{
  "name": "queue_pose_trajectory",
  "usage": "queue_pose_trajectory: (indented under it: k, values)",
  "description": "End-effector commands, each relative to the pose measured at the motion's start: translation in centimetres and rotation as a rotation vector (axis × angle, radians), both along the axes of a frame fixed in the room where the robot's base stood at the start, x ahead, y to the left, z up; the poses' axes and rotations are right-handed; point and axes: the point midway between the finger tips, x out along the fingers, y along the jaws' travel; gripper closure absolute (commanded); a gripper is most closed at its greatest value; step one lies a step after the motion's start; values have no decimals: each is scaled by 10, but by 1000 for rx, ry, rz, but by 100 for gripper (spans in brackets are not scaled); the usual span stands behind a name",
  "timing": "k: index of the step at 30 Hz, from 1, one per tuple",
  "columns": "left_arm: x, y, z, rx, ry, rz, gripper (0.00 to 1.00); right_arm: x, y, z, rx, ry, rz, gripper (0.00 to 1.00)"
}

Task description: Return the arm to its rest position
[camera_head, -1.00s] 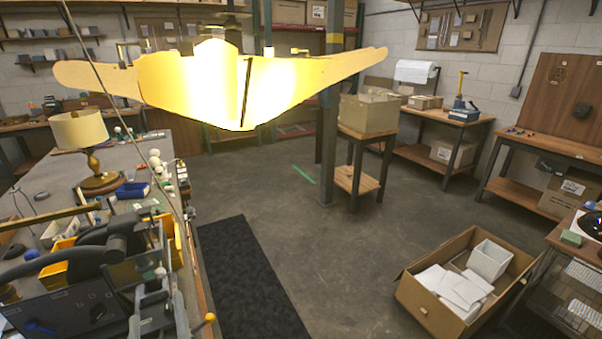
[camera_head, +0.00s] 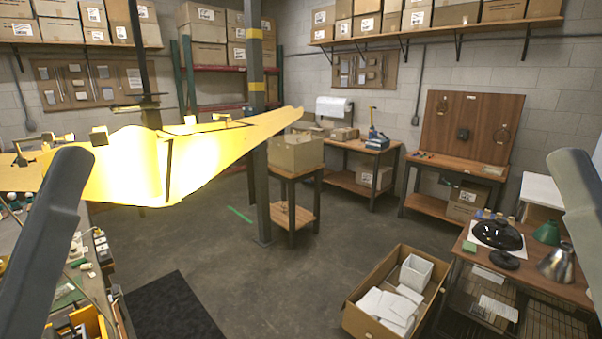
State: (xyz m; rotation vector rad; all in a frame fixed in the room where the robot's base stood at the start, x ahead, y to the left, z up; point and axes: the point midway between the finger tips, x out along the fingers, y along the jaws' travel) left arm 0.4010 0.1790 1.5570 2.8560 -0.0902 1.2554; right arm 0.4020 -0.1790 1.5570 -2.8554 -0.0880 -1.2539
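My two dark grey arm links show at the picture's sides, one along the left edge and one along the right edge. Both rise upward in the view. Neither gripper is in view, so I see no fingers and nothing held. Lamp parts lie on the right-hand table: a round black part (camera_head: 497,235), a smaller black disc (camera_head: 504,259), a green shade (camera_head: 546,233) and a silvery metal shade (camera_head: 557,264). No gripper is seen touching them.
A bright yellow winged panel (camera_head: 130,168) hangs at the left. A dark steel post (camera_head: 256,130) stands mid-room. An open cardboard box (camera_head: 362,322) with white pieces is on the floor beside the parts table (camera_head: 462,250).

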Motion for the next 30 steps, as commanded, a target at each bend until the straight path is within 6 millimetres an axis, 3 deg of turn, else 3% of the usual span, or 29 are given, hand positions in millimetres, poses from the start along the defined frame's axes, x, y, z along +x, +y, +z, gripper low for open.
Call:
queue_pose_trajectory:
  k: [1, 3, 12, 15, 20, 30]
  values:
    - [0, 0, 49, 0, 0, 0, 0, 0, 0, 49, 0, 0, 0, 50]
    - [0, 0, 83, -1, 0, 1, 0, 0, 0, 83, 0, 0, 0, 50]
    - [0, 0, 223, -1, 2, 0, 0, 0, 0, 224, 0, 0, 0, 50]
    - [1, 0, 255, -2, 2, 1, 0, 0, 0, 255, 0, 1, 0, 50]
    - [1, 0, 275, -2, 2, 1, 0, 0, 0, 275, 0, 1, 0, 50]
    - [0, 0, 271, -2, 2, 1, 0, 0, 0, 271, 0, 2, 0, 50]
